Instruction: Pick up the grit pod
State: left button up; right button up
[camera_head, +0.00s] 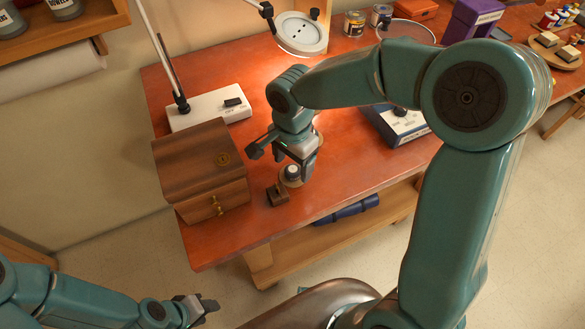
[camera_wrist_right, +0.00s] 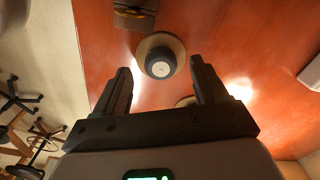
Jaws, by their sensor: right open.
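A small round pod with a dark body and a pale top, which I take to be the grit pod (camera_head: 292,171), stands on the red-brown table near its front edge. In the right wrist view the pod (camera_wrist_right: 160,64) sits upright on a round tan base (camera_wrist_right: 146,43). My right gripper (camera_head: 284,160) is open and points down at the pod. In the wrist view its two fingertips (camera_wrist_right: 160,72) lie left and right of the pod; whether they touch it I cannot tell. My left gripper (camera_head: 203,306) is low at the left, away from the table; its opening is unclear.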

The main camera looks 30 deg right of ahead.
notch_tip(320, 180, down, 2)
jog(key=shift+d, duration=0.1)
jog(key=shift+c, duration=1)
jog(key=c, duration=0.9)
jog(key=shift+c, duration=0.3)
jog(key=shift+r, duration=0.2)
